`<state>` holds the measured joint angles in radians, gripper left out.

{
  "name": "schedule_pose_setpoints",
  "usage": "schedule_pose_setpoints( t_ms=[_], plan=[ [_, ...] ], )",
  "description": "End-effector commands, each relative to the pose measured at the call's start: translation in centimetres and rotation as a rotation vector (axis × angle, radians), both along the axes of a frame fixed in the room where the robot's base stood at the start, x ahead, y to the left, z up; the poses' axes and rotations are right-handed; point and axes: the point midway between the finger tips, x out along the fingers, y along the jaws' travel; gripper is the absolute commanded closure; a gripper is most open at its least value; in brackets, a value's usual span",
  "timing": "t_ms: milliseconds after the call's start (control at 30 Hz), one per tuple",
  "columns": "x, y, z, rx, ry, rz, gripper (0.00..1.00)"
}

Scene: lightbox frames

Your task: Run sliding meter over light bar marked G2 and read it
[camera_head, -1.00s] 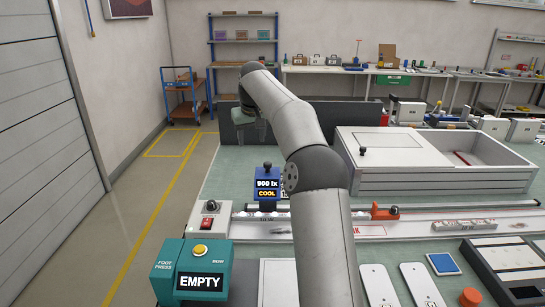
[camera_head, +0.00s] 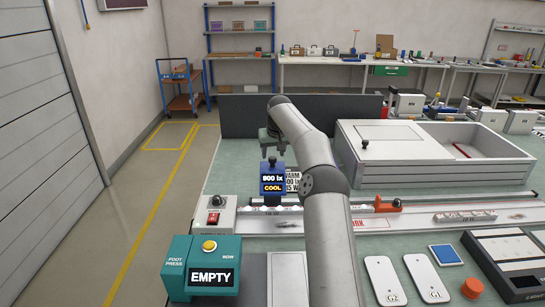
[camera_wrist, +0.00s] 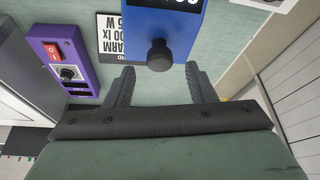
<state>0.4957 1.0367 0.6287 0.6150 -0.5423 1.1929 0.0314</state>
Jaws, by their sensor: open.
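The blue meter (camera_head: 272,183) stands over the rail, and its screen shows 900 lx and COOL. It has a dark round knob, seen large in the wrist view with the blue body (camera_wrist: 175,18). A light bar (camera_head: 262,211) with white bumps lies under and beside the meter; I cannot read a G2 mark on it. Another strip (camera_head: 465,216) lies further right. My gripper (camera_head: 271,155) is open and empty, just above and behind the meter. In the wrist view its fingers (camera_wrist: 161,75) point toward the knob, which sits between and just beyond the tips.
A grey switch box (camera_head: 213,216) is at the rail's left end, an orange clamp (camera_head: 385,205) to the right. A teal box reading EMPTY (camera_head: 203,268) stands in front. A dark panel (camera_head: 330,118) and white bin (camera_head: 440,178) stand behind. A purple switch box (camera_wrist: 62,60) shows in the wrist view.

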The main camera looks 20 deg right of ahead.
Motion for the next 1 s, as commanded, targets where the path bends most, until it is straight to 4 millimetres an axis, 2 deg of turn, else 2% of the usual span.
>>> schedule_pose_setpoints(
  t_ms=[100,233,600,633,667,800,1000],
  plan=[
    [0.8,-0.1,-1.7,0.002,0.002,-0.001,0.50],
    [1.3,-0.2,-2.9,0.002,0.000,0.001,0.50],
    [1.5,-0.2,-3.6,0.000,-0.001,0.000,0.50],
    [1.5,-0.2,-3.6,0.000,-0.001,0.000,0.53],
    [1.5,-0.2,-3.6,0.000,-0.001,0.000,0.61],
    [1.5,-0.2,-3.6,0.000,-0.001,0.000,1.00],
    [1.5,-0.1,-3.6,0.000,0.000,0.005,1.00]
  ],
)
